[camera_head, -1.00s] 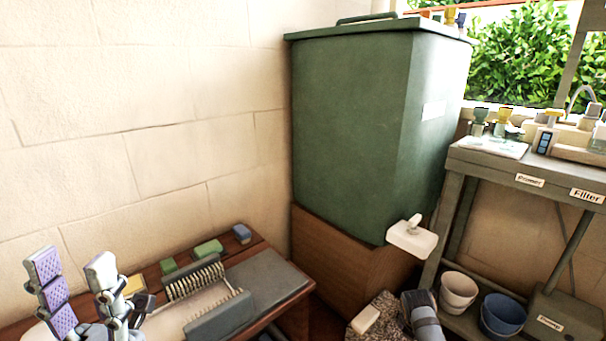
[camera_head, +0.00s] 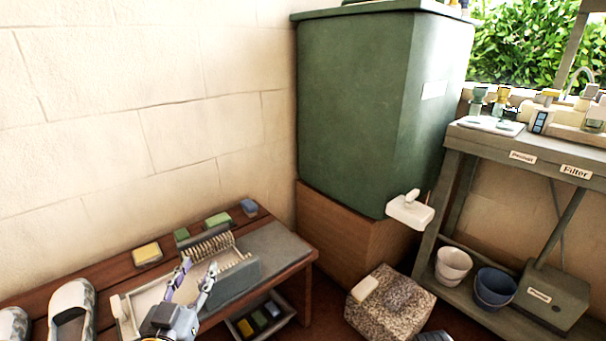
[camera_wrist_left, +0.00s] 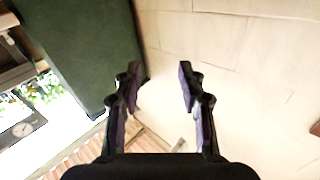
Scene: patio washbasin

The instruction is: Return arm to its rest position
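My left gripper (camera_head: 194,280) reaches up from the bottom left of the head view, over the light tray on the wooden bench (camera_head: 105,272). Its two fingers are spread apart, with nothing between them. In the left wrist view the gripper (camera_wrist_left: 159,75) also shows its purple-padded fingers apart and empty, against the pale wall and the dark green tank. Whether the fingers touch the tray cannot be told. My right gripper is not in view.
A spiked rack (camera_head: 210,246), a grey block (camera_head: 232,281), several sponges and pale shoes (camera_head: 72,312) are on the bench. The green tank (camera_head: 350,110) stands behind. A stone block (camera_head: 405,307) and a shelf with buckets (camera_head: 453,265) stand right.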

